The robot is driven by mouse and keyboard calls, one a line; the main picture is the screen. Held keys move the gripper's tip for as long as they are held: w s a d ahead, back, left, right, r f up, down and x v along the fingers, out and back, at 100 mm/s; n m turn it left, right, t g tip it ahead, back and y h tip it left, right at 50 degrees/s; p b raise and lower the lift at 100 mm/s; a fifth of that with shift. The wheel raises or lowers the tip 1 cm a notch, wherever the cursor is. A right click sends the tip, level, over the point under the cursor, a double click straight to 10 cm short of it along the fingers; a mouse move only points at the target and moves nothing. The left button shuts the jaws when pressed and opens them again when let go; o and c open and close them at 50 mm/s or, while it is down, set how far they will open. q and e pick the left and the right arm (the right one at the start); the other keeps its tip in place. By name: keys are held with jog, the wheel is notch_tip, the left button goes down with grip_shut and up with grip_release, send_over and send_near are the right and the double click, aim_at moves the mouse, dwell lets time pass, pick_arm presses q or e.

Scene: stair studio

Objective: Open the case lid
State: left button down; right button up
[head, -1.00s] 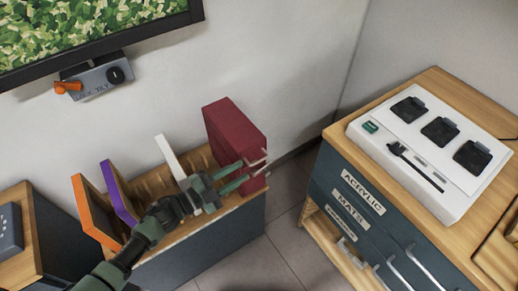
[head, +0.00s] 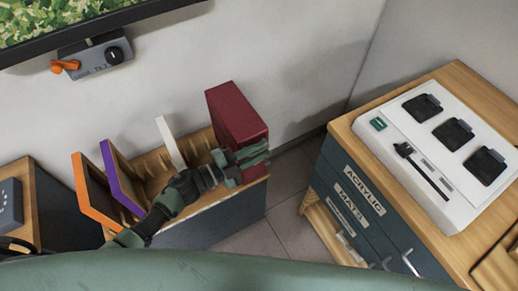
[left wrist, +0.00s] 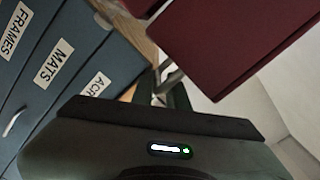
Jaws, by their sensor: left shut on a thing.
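A dark red case (head: 236,114) stands upright at the right end of a low wooden-topped rack. In the left wrist view the case (left wrist: 235,42) fills the upper right. My left gripper (head: 256,155) is at the case's front lower right side. Its fingers (left wrist: 172,92) are shut on a thin metal handle (left wrist: 170,74) beside the case. The fingers hide most of the handle in the head view. I cannot tell whether the lid stands ajar. My right gripper is not in view.
The rack (head: 257,184) also holds a white panel (head: 169,142), a purple frame (head: 120,178) and an orange frame (head: 93,196). A blue drawer cabinet (head: 340,190) with a white device (head: 455,185) on top stands at right. Grey floor (head: 285,190) lies between them.

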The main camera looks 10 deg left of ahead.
pick_arm(q)
jog(key=shift+w, duration=0.1)
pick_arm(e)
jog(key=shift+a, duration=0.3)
pick_arm(q)
jog(key=shift+r, duration=0.1)
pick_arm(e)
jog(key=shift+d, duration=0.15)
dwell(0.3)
pick_arm(q)
jog(key=shift+r+p, duration=0.3)
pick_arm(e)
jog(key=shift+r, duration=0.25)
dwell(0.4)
